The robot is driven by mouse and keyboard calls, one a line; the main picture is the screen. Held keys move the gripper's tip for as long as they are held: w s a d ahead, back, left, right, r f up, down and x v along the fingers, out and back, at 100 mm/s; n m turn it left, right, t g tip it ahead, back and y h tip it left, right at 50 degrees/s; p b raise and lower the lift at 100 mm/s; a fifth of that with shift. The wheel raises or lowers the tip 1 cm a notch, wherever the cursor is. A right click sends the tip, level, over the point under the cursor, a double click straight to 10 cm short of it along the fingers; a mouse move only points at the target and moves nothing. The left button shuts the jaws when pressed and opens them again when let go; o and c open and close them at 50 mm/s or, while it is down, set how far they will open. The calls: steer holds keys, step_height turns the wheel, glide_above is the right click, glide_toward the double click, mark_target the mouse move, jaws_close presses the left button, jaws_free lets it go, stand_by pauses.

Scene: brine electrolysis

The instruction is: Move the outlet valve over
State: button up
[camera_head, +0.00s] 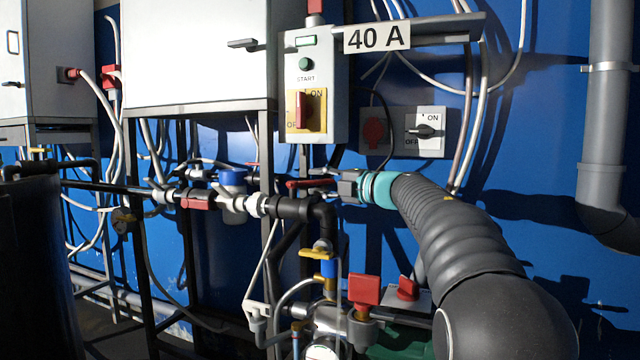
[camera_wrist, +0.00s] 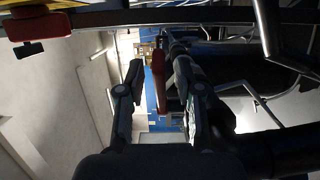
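A red lever handle (camera_head: 308,184) lies level just above the black pipe elbow, at the tips of my gripper (camera_head: 342,182). In the wrist view the same red handle (camera_wrist: 158,78) stands between the two spread fingers of my gripper (camera_wrist: 159,70). The fingers look apart from it on both sides; I cannot tell whether either touches. No label shows which valve is the outlet valve. Below the elbow is a valve with a yellow handle (camera_head: 315,253). A large red handle (camera_head: 364,290) stands lower right, with another red handle (camera_head: 407,289) beside it.
A start box (camera_head: 313,120) with a red and yellow switch hangs above my gripper. A grey bar marked 40 A (camera_head: 430,32) juts out above my arm. A blue-topped fitting (camera_head: 232,180) sits on the pipe to the left. A metal frame (camera_head: 266,150) and loose hoses stand close by.

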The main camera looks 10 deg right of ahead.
steer(key=shift+c, duration=0.2)
jaws_close()
